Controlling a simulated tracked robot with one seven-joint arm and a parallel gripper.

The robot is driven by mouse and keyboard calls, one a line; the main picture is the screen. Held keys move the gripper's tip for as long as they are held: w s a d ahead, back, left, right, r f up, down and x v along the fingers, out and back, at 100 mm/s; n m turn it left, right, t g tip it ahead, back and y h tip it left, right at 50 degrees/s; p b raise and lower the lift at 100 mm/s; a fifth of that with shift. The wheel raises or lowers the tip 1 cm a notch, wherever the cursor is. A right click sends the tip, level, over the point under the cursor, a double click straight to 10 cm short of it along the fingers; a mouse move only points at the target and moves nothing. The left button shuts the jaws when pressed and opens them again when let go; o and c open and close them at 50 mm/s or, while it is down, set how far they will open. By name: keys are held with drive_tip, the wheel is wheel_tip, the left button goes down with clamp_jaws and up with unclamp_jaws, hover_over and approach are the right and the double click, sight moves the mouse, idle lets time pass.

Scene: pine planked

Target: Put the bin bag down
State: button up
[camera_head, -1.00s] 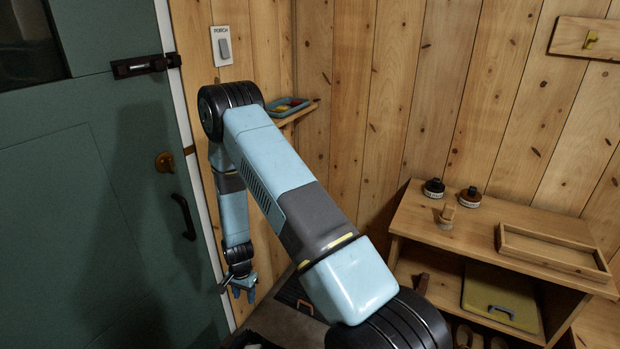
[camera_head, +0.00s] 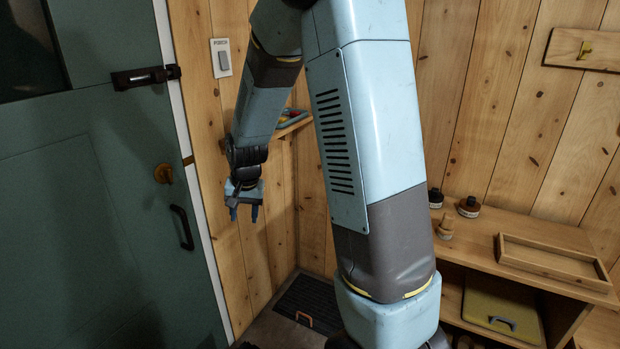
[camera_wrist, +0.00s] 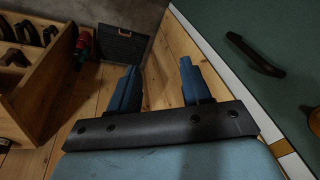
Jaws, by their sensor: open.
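My gripper (camera_head: 244,212) hangs with its fingers downward beside the green door, in front of the plank wall. In the wrist view its two blue fingers (camera_wrist: 158,66) are spread apart with nothing between them. I cannot make out a bin bag for certain in any view. A small dark shape (camera_head: 245,345) shows at the bottom edge of the head view, too cut off to identify. My arm hides part of the floor and wall.
The green door (camera_head: 90,200) with a black handle (camera_head: 183,228) is at left. A dark mat or grate (camera_head: 308,302) lies in the corner. A wooden shelf unit (camera_head: 480,230) with a tray (camera_head: 552,257) and bottles stands at right. A small corner shelf (camera_head: 290,126) holds a tray.

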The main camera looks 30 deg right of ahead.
drive_tip(key=s+d+r+n+t, duration=0.1)
drive_tip(key=s+d+r+n, duration=0.1)
drive_tip(key=s+r, duration=0.9)
drive_tip(key=s+d+r+n+t, duration=0.2)
drive_tip(key=s+r, duration=0.8)
drive_tip(key=s, duration=0.6)
drive_tip(key=shift+d+r+n+h, duration=0.4)
drive_tip(key=shift+d+n, duration=0.1)
drive_tip(key=shift+d, duration=0.45)
